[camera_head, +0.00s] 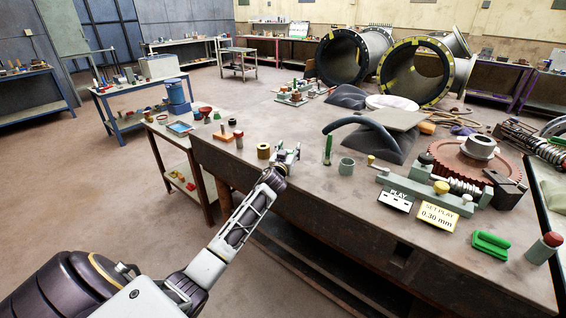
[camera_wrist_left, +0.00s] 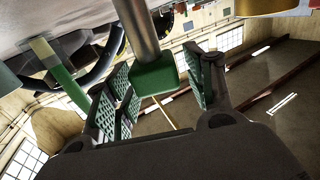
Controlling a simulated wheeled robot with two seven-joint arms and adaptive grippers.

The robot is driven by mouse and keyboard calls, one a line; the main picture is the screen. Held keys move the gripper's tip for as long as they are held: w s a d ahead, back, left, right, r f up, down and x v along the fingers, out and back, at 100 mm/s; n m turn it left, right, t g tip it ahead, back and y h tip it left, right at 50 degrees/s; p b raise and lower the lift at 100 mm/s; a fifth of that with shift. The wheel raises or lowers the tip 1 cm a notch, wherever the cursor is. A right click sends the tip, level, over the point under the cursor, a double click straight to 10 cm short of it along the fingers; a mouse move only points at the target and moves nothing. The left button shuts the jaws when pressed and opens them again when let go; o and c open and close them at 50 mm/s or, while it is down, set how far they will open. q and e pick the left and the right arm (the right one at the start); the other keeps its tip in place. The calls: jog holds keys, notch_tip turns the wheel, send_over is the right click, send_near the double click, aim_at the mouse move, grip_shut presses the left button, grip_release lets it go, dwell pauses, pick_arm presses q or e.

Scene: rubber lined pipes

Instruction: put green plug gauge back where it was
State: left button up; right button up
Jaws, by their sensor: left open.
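A slim green upright piece (camera_head: 327,150), which looks like the green plug gauge, stands near the table's front edge in the head view. A similar green piece with a pale tan end (camera_wrist_left: 62,78) is at the left in the left wrist view, outside the fingers. My left gripper (camera_head: 288,153) is at the table edge, left of the upright piece. In the left wrist view its padded fingers (camera_wrist_left: 160,92) are open around a steel shaft with a green block end (camera_wrist_left: 153,77). I cannot tell whether the pads touch it. My right gripper is not in view.
A brass cylinder (camera_head: 263,151) stands just left of my left gripper. A grey-green cup (camera_head: 346,166) is right of the upright piece. A black curved hose (camera_head: 362,127) lies behind. A gear fixture (camera_head: 464,166) and a yellow sign (camera_head: 438,213) occupy the right.

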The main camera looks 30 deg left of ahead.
pick_arm(q)
jog(key=v, duration=1.1)
jog(key=shift+s, duration=0.35)
dwell(0.5)
